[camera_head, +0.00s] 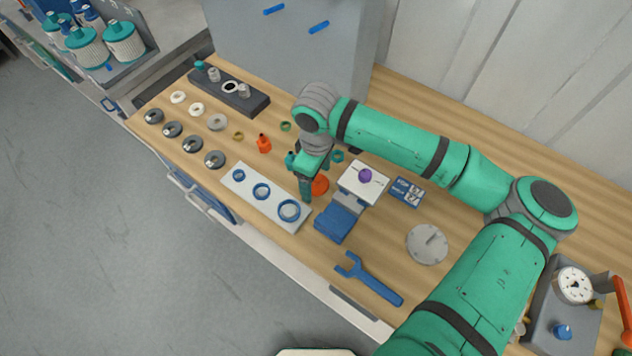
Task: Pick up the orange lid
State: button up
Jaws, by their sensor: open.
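The orange lid (321,186) is a round orange disc on the wooden bench, partly hidden behind my gripper. It lies between the white plate with blue rings and the blue stand. My gripper (306,196) points down over the lid's left side, and its jaws are open. The fingertips are small here, and I cannot tell whether they touch the lid or how they sit around its edge. My green arm reaches in from the lower right.
A white plate (237,185) with blue rings lies left of the lid. A blue stand (337,223) with a white top (352,185) and purple knob (365,176) is close on the right. A small orange bottle (264,144) stands behind-left. A blue wrench (369,281) lies in front.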

jog(key=c, duration=1.1)
jog(key=shift+c, duration=0.2)
jog(key=shift+r, duration=0.15)
jog(key=shift+r, duration=0.25)
notch_tip(320, 180, up, 2)
jog(key=shift+w+r, duration=0.1)
jog(key=shift+w, duration=0.05)
jog(key=s+a+r, duration=0.1)
jog(key=s+r, duration=0.2)
jog(key=s, duration=0.1)
jog(key=s+r, duration=0.3)
jog(key=s, duration=0.2)
jog(key=s+a+r, duration=0.1)
jog(key=s+r, duration=0.3)
jog(key=s, duration=0.1)
jog(key=shift+a, duration=0.35)
